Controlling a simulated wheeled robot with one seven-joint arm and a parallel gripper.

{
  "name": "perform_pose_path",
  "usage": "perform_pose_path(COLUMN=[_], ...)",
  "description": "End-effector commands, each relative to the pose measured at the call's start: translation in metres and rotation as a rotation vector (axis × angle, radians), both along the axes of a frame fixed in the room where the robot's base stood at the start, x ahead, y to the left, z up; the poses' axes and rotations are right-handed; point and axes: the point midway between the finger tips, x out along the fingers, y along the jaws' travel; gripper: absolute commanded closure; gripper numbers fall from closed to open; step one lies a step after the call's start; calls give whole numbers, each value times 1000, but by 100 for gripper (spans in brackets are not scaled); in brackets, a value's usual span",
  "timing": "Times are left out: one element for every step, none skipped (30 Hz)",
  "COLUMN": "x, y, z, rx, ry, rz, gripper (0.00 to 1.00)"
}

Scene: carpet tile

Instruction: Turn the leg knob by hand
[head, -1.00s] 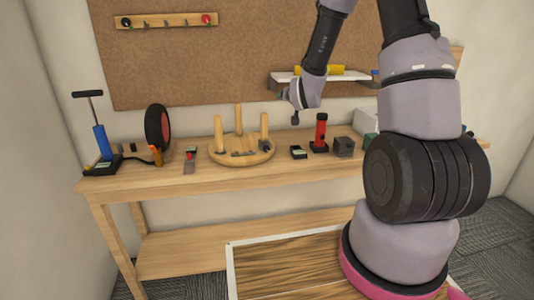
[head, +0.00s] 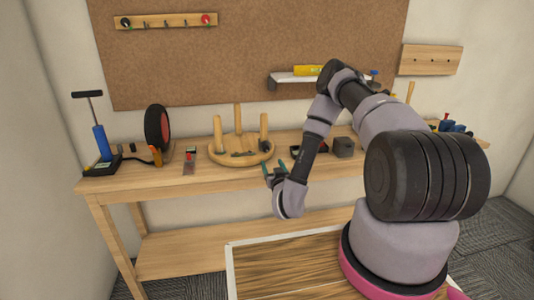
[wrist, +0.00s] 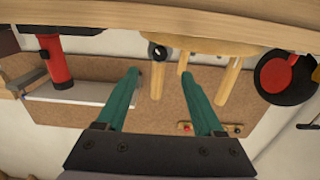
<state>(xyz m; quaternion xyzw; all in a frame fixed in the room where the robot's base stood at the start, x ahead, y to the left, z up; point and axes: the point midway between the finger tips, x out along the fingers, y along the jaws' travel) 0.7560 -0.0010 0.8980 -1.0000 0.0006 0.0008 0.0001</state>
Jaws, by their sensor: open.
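A round wooden stool (head: 222,157) lies upside down on the workbench, its three legs pointing up. A small dark knob (head: 265,146) sits at the base of its right leg. In the wrist view, which is upside down, the knob (wrist: 157,51) shows as a dark ring beside the stool's seat (wrist: 205,44). My gripper (head: 275,167) is open and empty in front of the bench's front edge, near the stool. In the wrist view its teal fingers (wrist: 160,74) are spread, with the knob just beyond and between their tips, apart from them.
The workbench (head: 130,185) also holds a blue pump (head: 102,142), a wheel (head: 157,128) and a grey block (head: 343,147). A red-bodied tool (wrist: 55,62) stands at the left in the wrist view. A wall shelf (head: 290,77) and pegboard (head: 200,60) are behind.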

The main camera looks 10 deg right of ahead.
Motion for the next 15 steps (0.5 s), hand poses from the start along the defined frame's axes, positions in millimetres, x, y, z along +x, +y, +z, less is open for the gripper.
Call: perform_pose_path(x=[6, 10, 16, 21, 27, 34, 41, 47, 55, 60, 66, 73, 77, 82, 87], y=[1, 2, 2, 2, 3, 2, 2, 2, 2, 1, 1, 1, 1, 1, 1], z=[2, 2, 2, 3, 4, 3, 3, 4, 4, 3, 3, 3, 3, 3, 2], rx=[-2, -3, -3, -3, -2, -3, -3, -3, -2, -1, -2, -2, -1, 0, -1], ry=[-5, -6, -7, -8, -9, -8, -8, -9, -8, -8, -7, -7, -6, -6, -5], rz=[3, 4, 4, 5, 5, 4, 4, 4, 4, 3, 3, 2, 3, 3, 2], gripper=[31, 31, 31, 31, 31, 31, 31, 31, 31, 31, 31, 31, 31, 31, 31])
